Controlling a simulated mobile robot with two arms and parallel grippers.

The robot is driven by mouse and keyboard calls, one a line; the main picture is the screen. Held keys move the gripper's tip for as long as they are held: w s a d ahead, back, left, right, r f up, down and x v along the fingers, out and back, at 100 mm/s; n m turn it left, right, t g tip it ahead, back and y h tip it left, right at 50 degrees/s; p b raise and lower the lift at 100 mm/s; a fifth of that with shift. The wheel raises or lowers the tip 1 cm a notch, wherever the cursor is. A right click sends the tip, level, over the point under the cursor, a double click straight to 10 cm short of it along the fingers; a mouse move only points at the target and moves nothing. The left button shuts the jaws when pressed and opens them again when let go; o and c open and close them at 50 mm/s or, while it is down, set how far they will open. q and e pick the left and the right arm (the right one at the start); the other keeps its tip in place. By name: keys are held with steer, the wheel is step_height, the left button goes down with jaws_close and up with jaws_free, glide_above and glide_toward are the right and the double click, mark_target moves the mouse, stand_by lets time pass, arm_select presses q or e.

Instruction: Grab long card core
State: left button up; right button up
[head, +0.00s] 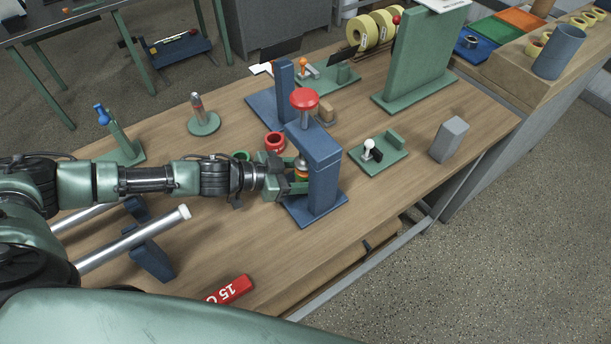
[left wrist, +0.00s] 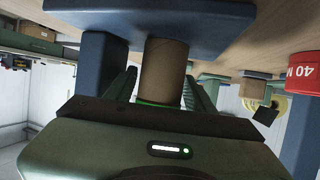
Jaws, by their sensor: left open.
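The card core (left wrist: 163,68) is a brown cardboard tube. In the upside-down left wrist view it stands at the blue base plate (left wrist: 150,14), between the two green fingers of my left gripper (left wrist: 163,92). The fingers are open on either side of it, and I cannot tell whether they touch it. In the head view my left gripper (head: 297,180) reaches in from the left, under the arm of the blue press (head: 322,160) with its red knob. The press hides most of the core there. My right gripper is not in view.
A short brown core (head: 326,112) is behind the press. A red labelled block (head: 230,290) lies near the front edge.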

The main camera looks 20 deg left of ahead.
arm_select(q)
steer(key=shift+x, duration=1.05)
steer(key=shift+s, duration=0.1)
steer(key=shift+c, duration=0.3)
jaws_close()
